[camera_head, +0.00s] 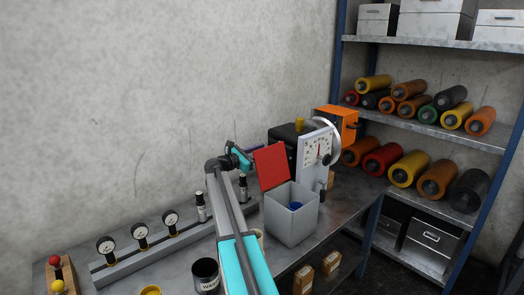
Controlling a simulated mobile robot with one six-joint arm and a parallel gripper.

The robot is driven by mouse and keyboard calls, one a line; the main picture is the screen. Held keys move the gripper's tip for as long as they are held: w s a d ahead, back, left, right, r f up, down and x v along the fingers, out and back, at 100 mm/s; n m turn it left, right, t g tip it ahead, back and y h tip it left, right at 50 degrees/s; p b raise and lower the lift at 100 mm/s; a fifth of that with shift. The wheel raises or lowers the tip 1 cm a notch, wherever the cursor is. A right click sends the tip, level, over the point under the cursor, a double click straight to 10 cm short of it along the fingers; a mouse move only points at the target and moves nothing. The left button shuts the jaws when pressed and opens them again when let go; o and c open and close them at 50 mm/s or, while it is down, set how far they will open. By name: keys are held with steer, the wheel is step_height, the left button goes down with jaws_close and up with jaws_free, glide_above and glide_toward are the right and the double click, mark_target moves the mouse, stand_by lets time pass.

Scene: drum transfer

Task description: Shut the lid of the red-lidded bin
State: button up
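The bin (290,226) is a grey box on the metal bench, with its mouth open. Its red lid (272,167) stands up, tilted back from the bin's rear edge. A blue item (296,206) shows inside the bin. My gripper (249,151) is at the left of the lid's upper part, at about its height and seemingly close to its left edge. I cannot tell whether it touches the lid. Its fingers are small and partly hidden, so I cannot tell whether they are open or shut.
Behind the bin stand a grey dial device (317,152) and an orange box (336,122). A rail with gauges (140,236) runs along the wall at left. A dark labelled cup (206,275) stands in front, beside my arm. Shelves of coloured drums (437,180) stand at right.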

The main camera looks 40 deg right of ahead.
jaws_close()
steer(key=shift+s+d, duration=0.1)
stand_by(0.3)
